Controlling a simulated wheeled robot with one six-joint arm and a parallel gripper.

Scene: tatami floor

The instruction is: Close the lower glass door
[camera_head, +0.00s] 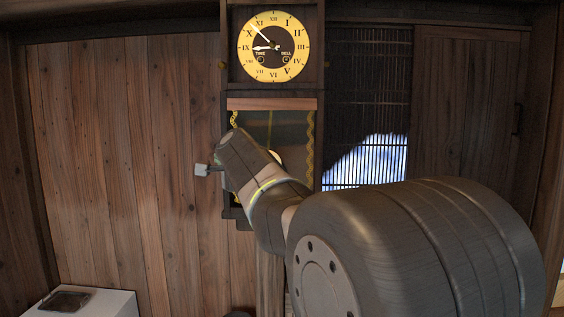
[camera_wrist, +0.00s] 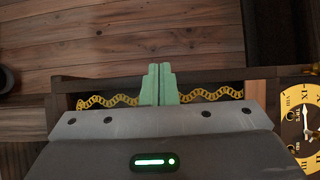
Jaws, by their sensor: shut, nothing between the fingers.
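A dark wall clock has a yellow dial (camera_head: 273,47) at the top and a lower case (camera_head: 290,130) beneath it, with yellow wavy trim down both sides. The lower glass door belongs to this case; I cannot make out its pane or how far it stands open. My arm covers much of the case's lower part. In the wrist view, my gripper (camera_wrist: 158,72) has its green fingers together and empty. They overlap the case's wavy trim (camera_wrist: 110,101) and dark side frame; contact is unclear. The dial (camera_wrist: 304,125) shows at the right edge. The fingers are hidden in the head view.
A plank wall (camera_head: 120,150) lies left of the clock. A barred dark screen (camera_head: 368,80) with a bright blue-white patch is to its right. A white box (camera_head: 85,303) with a dark item on top stands at the lower left. The space left of the clock is clear.

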